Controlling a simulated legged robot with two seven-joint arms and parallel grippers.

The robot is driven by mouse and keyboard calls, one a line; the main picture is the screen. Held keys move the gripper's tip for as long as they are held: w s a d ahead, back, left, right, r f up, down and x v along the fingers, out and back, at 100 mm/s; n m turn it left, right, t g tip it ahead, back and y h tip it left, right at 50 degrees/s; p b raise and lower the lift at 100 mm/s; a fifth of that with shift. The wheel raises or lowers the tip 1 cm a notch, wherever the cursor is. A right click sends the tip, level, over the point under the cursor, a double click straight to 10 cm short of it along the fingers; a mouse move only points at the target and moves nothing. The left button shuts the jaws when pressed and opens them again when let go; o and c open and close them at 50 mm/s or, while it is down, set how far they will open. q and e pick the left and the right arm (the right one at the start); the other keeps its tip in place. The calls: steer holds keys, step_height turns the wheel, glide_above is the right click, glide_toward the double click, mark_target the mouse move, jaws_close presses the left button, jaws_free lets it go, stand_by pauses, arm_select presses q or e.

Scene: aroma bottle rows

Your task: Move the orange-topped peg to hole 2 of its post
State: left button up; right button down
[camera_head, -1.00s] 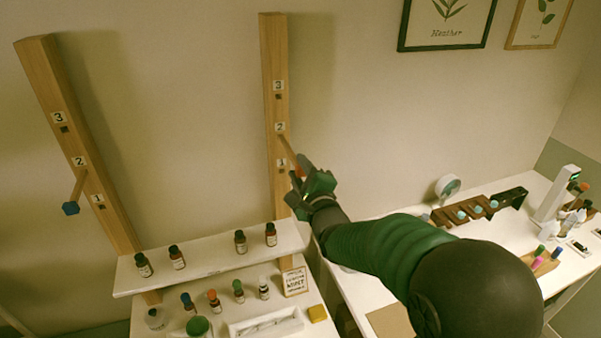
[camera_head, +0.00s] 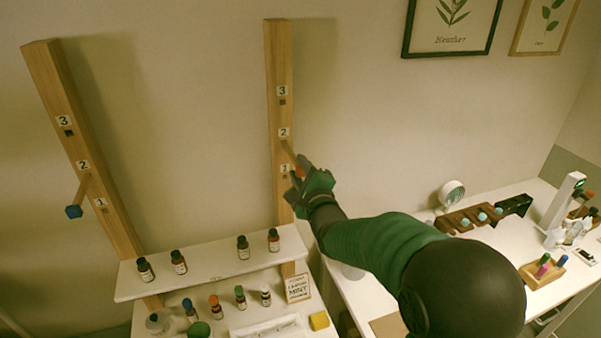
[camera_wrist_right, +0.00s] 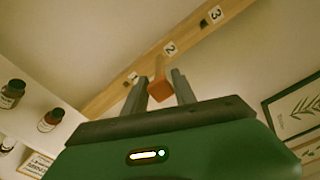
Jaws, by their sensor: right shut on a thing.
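The orange-topped peg is a wooden rod (camera_head: 289,150) with an orange block end (camera_wrist_right: 160,92). It sticks out from the right-hand wooden post (camera_head: 279,60), its far end meeting the post just below label 2 (camera_head: 284,132), where hole 2 is. How deep it sits cannot be told. My right gripper (camera_head: 301,168) is shut on the orange end, which shows between its two fingers in the right wrist view (camera_wrist_right: 159,88). Hole 3 (camera_head: 282,102) and hole 1 on this post look empty. My left gripper is not in view.
A left post (camera_head: 50,90) bears a blue-topped peg (camera_head: 74,211) at its hole 2. A white table (camera_head: 350,295) with racks and bottles lies to the right. Framed pictures (camera_head: 450,27) hang upper right.

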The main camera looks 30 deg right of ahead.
steer(key=shift+w+d, duration=0.1)
steer(key=shift+w, duration=0.45)
steer(key=shift+w+d, duration=0.1)
steer(key=shift+w, duration=0.2)
steer(key=c, duration=0.9)
jaws_free()
